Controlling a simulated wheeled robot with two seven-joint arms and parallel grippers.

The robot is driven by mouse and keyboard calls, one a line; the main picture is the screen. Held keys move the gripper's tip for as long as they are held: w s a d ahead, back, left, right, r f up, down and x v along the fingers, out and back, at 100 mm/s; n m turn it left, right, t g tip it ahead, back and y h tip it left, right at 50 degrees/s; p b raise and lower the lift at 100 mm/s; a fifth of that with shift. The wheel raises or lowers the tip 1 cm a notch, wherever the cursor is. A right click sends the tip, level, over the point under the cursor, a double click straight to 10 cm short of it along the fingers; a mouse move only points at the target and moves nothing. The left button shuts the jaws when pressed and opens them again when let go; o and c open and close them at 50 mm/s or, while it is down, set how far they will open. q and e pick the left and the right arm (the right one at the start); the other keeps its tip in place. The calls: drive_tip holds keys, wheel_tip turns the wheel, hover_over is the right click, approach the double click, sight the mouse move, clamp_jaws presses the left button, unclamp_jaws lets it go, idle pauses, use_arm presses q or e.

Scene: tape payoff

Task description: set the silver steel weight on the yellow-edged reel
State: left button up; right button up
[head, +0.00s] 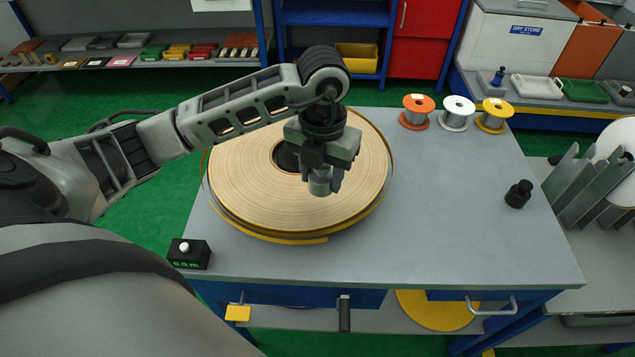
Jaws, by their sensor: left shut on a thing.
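The yellow-edged reel (250,190) is a large flat roll of pale, wood-coloured tape with a dark centre hole and a yellow rim. It lies flat on the left part of the grey table, and a yellow tape end shows along its front edge. My left gripper (323,168) points down over the reel, right of the centre hole. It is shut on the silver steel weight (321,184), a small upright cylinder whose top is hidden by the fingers. I cannot tell whether the weight's underside touches the reel. My right gripper is not in view.
A black weight (518,194) stands on the table's right side. Orange, white and yellow-flanged spools (455,113) stand at the back right. A black box with a white button (188,254) sits at the front left corner. The table's middle right (450,200) is clear.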

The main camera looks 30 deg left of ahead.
sight(317, 198)
use_arm(q)
drive_tip(key=f, duration=0.1)
drive_tip(key=w+a+f, duration=0.1)
drive_tip(key=a+f, duration=0.1)
drive_tip(key=shift+w+f, duration=0.15)
drive_tip(key=shift+w, duration=0.25)
wheel_tip(317, 198, down, 2)
drive_tip(key=shift+f+p, duration=0.2)
drive_tip(key=shift+p, duration=0.25)
drive_tip(key=shift+f, duration=0.2)
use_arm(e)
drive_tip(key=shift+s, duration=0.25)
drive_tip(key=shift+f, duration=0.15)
use_arm(q)
drive_tip(key=o, duration=0.9)
drive_tip(key=shift+f, duration=0.25)
drive_tip(key=o, duration=0.5)
drive_tip(key=shift+r, duration=0.1)
drive_tip(key=shift+c, duration=0.2)
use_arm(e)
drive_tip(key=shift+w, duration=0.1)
